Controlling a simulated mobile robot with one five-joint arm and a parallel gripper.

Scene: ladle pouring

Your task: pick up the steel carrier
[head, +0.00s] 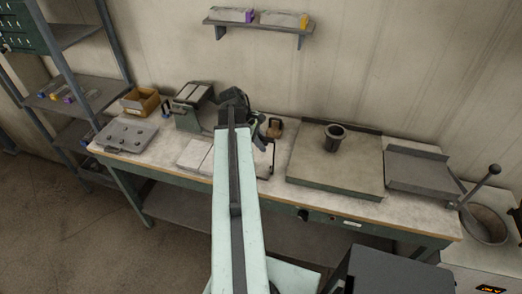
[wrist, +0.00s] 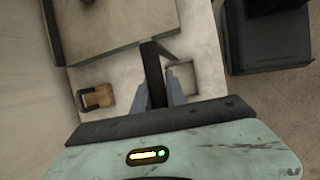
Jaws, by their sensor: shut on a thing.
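My gripper (wrist: 157,90) shows at the lower middle of the wrist view, its two grey fingers shut on a dark bar, which I take to be the steel carrier (wrist: 152,66). The bar sticks out beyond the fingertips, with a short crosspiece at its far end. In the head view my gripper (head: 257,126) is over the middle of the workbench, mostly hidden behind my arm. The held part cannot be made out clearly there. I cannot tell whether the carrier touches the bench.
On the workbench (head: 165,160), a brown block (head: 275,128) stands beside my gripper; it also shows in the wrist view (wrist: 100,96). A wide plate (head: 310,165) with a dark cup (head: 334,138) lies to the right. A yellow bin (head: 140,102) and a grey tray (head: 124,137) are left.

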